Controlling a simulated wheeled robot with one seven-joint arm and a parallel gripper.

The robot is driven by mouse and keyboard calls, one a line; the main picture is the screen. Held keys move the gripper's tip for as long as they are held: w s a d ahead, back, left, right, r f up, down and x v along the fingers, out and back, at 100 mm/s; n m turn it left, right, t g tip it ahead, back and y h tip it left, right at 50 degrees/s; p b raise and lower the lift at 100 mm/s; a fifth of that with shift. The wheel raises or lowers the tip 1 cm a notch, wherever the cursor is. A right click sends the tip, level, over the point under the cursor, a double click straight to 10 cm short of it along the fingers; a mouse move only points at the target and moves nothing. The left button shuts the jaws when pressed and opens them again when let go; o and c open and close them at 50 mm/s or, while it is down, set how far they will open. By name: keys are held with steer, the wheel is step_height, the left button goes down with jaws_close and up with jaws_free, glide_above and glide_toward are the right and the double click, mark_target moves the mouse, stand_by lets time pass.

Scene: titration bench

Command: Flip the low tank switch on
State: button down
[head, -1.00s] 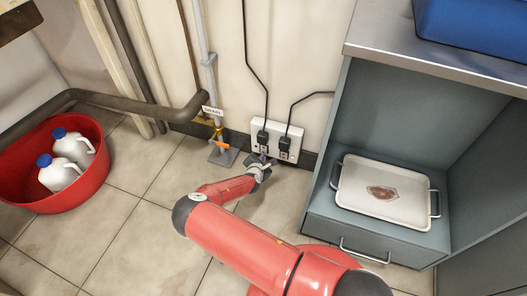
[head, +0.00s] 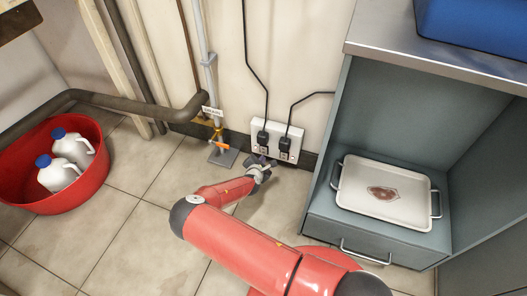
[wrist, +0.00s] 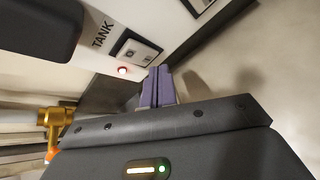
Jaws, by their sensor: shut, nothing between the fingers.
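A white double socket plate (head: 289,126) sits low on the wall in the head view. In the wrist view its face (wrist: 88,58) carries the printed word TANK, a small rocker switch (wrist: 136,50) in a dark frame and a lit red lamp (wrist: 122,71). I cannot tell which way the rocker is tipped. My gripper (head: 264,164) is low in front of the plate, below the left plug. In the wrist view its purple fingers (wrist: 156,86) are shut together and empty, with their tips close to the switch. I cannot tell whether they touch it.
Two black plugs (head: 262,138) with cords fill the plate; a dark plug-like shape (wrist: 40,25) looms in the wrist view. A pipe stand with an orange valve handle (head: 221,145) is to the left. A grey cabinet (head: 335,222) holding a tray (head: 352,185) is to the right.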

steer(key=s, duration=0.2)
steer(key=s+a, duration=0.1)
steer(key=s+a+b, duration=0.1)
steer(key=s, duration=0.1)
steer(key=shift+s, duration=0.3)
stand_by(0.5)
